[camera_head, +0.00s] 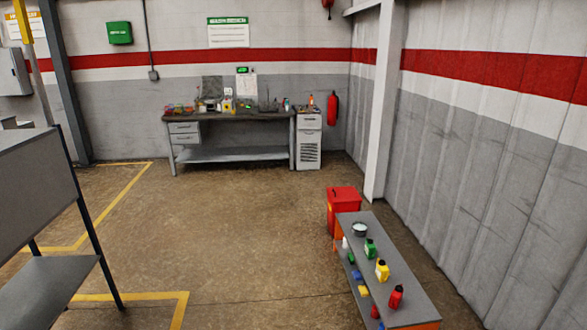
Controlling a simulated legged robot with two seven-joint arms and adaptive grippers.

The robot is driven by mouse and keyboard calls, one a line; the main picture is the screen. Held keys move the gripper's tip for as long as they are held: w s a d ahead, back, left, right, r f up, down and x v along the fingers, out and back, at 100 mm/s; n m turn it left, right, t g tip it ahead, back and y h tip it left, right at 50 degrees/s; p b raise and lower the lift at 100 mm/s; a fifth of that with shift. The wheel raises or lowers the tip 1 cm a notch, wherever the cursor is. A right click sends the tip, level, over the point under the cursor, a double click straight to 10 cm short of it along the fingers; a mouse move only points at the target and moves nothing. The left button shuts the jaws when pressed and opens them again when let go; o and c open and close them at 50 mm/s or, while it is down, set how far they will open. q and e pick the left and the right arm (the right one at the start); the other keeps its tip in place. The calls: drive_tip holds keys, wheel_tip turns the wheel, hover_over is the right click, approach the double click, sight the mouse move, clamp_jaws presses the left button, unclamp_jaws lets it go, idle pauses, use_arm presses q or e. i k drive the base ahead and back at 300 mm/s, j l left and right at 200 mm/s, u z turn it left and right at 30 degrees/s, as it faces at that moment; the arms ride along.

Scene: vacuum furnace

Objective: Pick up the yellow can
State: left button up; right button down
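A yellow can (382,270) with a dark cap stands upright on the grey top of a low bench (405,297) at the lower right. A green can (370,248) stands just behind it, and a red bottle (396,297) stands in front of it, nearer to me. A small round tin (360,230) is at the bench's far end. Neither of my grippers shows in the view.
A red bin (343,201) stands behind the bench, and the wall runs along the bench's right. The bench's lower shelf holds small coloured items. A grey shelf unit (60,285) is at the left. A workbench (230,117) stands at the back. The middle floor is clear.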

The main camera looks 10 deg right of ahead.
sight(382, 270)
drive_tip(key=i+z, duration=0.25)
drive_tip(key=i, duration=0.2)
drive_tip(key=i+z, duration=0.2)
drive_tip(key=i, duration=0.3)
drive_tip(key=i+j+z, duration=0.25)
drive_tip(key=i, duration=0.2)
drive_tip(key=i+j+z, duration=0.25)
drive_tip(key=i, duration=0.2)
drive_tip(key=l, duration=0.1)
